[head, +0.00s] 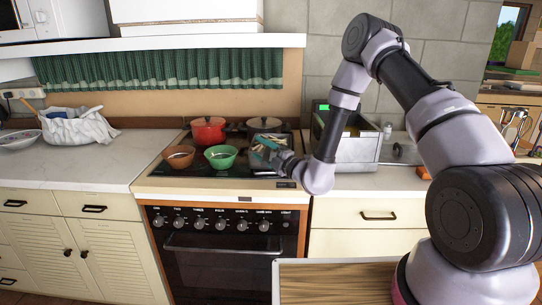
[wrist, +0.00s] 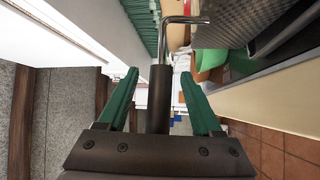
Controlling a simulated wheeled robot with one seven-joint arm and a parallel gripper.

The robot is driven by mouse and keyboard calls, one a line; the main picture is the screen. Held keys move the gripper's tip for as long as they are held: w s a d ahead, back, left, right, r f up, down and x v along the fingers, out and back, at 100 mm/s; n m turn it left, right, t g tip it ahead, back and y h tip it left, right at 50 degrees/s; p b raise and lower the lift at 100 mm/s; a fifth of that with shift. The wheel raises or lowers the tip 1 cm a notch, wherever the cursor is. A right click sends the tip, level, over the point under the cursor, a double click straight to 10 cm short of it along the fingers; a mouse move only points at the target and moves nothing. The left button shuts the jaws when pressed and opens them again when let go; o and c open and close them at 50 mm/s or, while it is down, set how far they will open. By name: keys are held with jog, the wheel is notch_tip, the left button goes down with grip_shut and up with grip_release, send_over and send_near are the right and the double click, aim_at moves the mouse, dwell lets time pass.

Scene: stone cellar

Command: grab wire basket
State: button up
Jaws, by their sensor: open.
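In the wrist view, a dark cylindrical handle (wrist: 158,105) with a bent metal rod lies between my open fingers. The rod leads toward a grey mesh-like surface (wrist: 238,22), which looks like the wire basket, though I cannot tell for sure. My gripper (wrist: 159,74) has green fingers, one on each side of the handle with a gap. In the head view my gripper (head: 262,148) is low over the right part of the stove top, pointing left. My wrist and fingers hide most of what is there, so the basket is not clear in that view.
On the stove (head: 170,186) stand a red pot (head: 208,131), a dark lidded pot (head: 265,125), a green bowl (head: 220,156) and a brown bowl (head: 178,156). A metal appliance (head: 355,150) stands to the right. A white bag (head: 85,131) lies on the left counter, which has free room.

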jog(key=shift+w+a, duration=0.15)
jog(key=shift+w, duration=0.05)
grip_shut()
dwell(1.3)
